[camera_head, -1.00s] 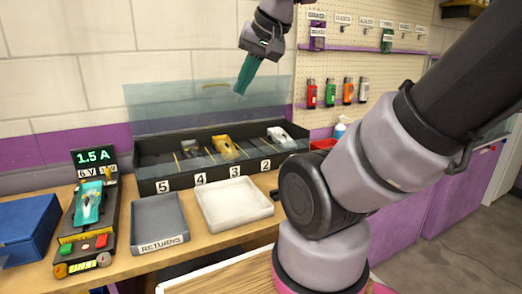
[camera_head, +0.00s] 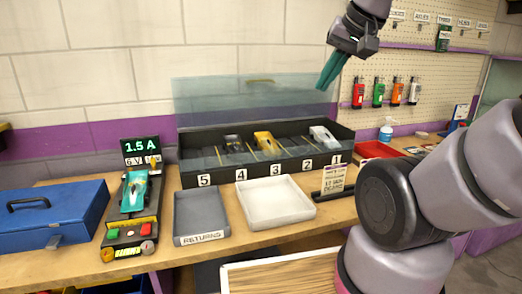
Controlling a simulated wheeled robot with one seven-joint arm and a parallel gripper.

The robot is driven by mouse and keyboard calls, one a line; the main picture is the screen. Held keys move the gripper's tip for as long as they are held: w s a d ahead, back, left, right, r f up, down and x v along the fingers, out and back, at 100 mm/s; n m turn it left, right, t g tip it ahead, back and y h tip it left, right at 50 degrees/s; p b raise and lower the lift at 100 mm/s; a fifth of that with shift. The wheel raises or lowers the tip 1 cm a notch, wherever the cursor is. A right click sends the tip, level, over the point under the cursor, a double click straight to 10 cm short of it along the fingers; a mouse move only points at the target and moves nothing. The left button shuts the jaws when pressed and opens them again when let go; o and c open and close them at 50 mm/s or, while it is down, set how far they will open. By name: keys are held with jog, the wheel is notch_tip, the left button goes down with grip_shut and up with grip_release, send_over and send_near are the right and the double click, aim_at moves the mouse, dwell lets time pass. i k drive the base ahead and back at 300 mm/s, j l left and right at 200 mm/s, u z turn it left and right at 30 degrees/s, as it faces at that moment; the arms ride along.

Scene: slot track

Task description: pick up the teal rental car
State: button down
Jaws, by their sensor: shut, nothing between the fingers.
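The teal car (camera_head: 134,191) sits on a small black test stand (camera_head: 129,222) at the left of the bench, below a display reading 1.5 A. My gripper (camera_head: 324,88) is high at the upper right, in front of the wall, with its teal fingers pointing down. The fingers are together and hold nothing. It is well above and to the right of the teal car, apart from everything on the bench.
A black numbered rack (camera_head: 262,150) with a clear raised lid holds several cars. A grey returns tray (camera_head: 201,215) and a white tray (camera_head: 275,203) lie in front. A blue toolbox (camera_head: 50,212) stands left of the test stand. A small sign (camera_head: 333,182) stands right of the white tray.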

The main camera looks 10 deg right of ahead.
aim_at(137, 184)
jog(key=j+u, duration=0.25)
jog(key=u, duration=0.25)
jog(key=i+j+u, duration=0.15)
jog(key=u, duration=0.3)
